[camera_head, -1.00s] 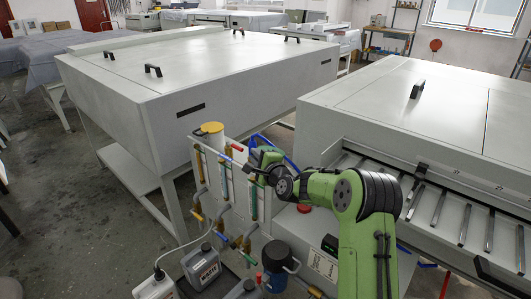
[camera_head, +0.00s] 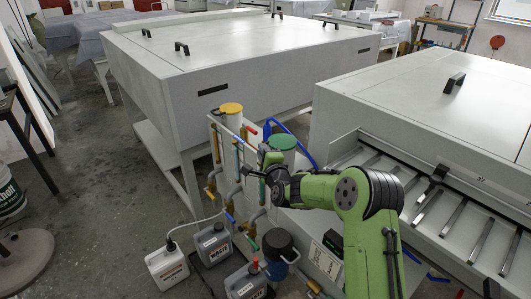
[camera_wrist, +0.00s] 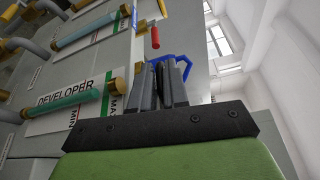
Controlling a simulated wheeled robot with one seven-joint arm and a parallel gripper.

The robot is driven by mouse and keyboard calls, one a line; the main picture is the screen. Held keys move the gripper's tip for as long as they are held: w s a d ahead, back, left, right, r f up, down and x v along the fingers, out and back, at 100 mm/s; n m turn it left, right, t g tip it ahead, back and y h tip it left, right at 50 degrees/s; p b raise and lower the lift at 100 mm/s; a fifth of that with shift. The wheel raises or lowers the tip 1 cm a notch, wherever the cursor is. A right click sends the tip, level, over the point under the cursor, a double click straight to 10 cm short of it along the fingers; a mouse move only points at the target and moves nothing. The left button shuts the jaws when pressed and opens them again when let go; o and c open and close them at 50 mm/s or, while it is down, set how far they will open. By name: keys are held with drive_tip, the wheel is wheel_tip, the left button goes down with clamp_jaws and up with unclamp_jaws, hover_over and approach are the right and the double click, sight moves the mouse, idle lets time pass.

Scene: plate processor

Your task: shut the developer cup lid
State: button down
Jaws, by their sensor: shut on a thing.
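The developer cup (camera_head: 285,161) is a pale upright cup with a round green lid (camera_head: 281,142), behind my gripper in the head view. The lid looks nearly level over the cup; any gap under its rim is too small to tell. My gripper (camera_head: 267,160) is at the near side of the lid. In the wrist view my dark fingers (camera_wrist: 172,85) are close together beside the wall carrying the DEVELOPER label (camera_wrist: 75,90). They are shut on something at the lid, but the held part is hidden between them.
A cup with a yellow lid (camera_head: 231,109) stands to the left. A blue hose (camera_head: 290,128) loops behind the green lid. A red-handled part (camera_wrist: 154,38) shows beyond my fingers. Pipes and valves run below, with waste cans (camera_head: 213,245) on the floor.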

drive_tip(key=shift+d+f, duration=0.4)
drive_tip(key=shift+f, duration=0.15)
drive_tip(key=c, duration=1.2)
unclamp_jaws()
drive_tip(key=shift+w, duration=0.1)
drive_tip(key=shift+r, duration=0.1)
drive_tip(key=shift+s, duration=0.2)
drive_tip(key=b+v, duration=0.1)
drive_tip(key=v, duration=1.4)
drive_tip(key=shift+s, duration=0.25)
drive_tip(key=shift+r, duration=0.1)
